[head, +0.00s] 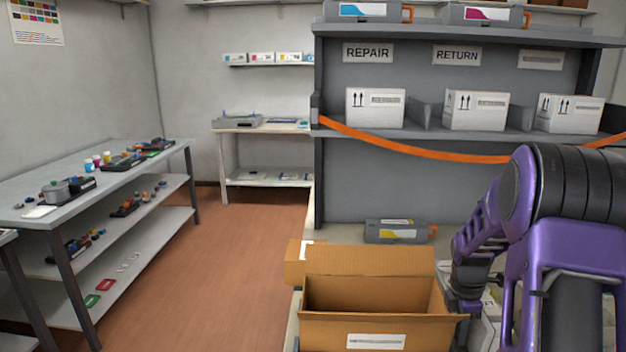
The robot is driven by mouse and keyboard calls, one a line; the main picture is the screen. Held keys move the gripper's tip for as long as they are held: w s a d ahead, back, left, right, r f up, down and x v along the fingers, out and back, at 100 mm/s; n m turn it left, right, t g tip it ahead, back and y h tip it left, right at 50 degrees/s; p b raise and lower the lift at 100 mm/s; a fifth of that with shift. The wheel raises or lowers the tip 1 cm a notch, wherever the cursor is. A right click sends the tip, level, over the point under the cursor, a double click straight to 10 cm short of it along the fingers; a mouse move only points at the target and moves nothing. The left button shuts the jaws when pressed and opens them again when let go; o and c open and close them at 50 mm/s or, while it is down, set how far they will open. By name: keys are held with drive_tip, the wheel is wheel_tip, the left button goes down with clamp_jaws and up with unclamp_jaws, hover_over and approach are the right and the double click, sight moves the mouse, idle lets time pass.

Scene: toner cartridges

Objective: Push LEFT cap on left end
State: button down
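My purple and black arm comes in from the right, and its far end with my gripper (468,304) points down behind the right side of an open cardboard box. The fingertips are hidden or too small to make out. A grey toner cartridge (393,231) with a yellow label and an orange right end lies at the back of the bench, behind the box. No loose cap marked LEFT can be made out. A pale grey object (488,326) shows partly beneath the arm; I cannot tell what it is.
The open cardboard box (376,318) fills the bench's front left. Shelves above hold white cartons (376,109) and more cartridges, with an orange strap (420,152) across the front. A table (60,216) with small parts stands left, across open floor.

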sight(498, 312)
drive_tip(key=shift+d, duration=0.1)
drive_tip(key=shift+s+d+p, duration=0.15)
drive_tip(key=shift+d+p, duration=0.45)
drive_tip(key=shift+d, duration=1.95)
drive_tip(key=shift+s+d+p, duration=0.15)
drive_tip(key=shift+d+p, duration=0.4)
drive_tip(key=shift+d, duration=1.95)
drive_tip(key=shift+d, duration=0.45)
drive_tip(key=shift+w+a, duration=0.1)
drive_tip(key=shift+a, duration=1.95)
wheel_tip(498, 312, up, 6)
drive_tip(key=p, duration=0.4)
drive_tip(key=shift+f, duration=0.25)
drive_tip(key=shift+r, duration=1.25)
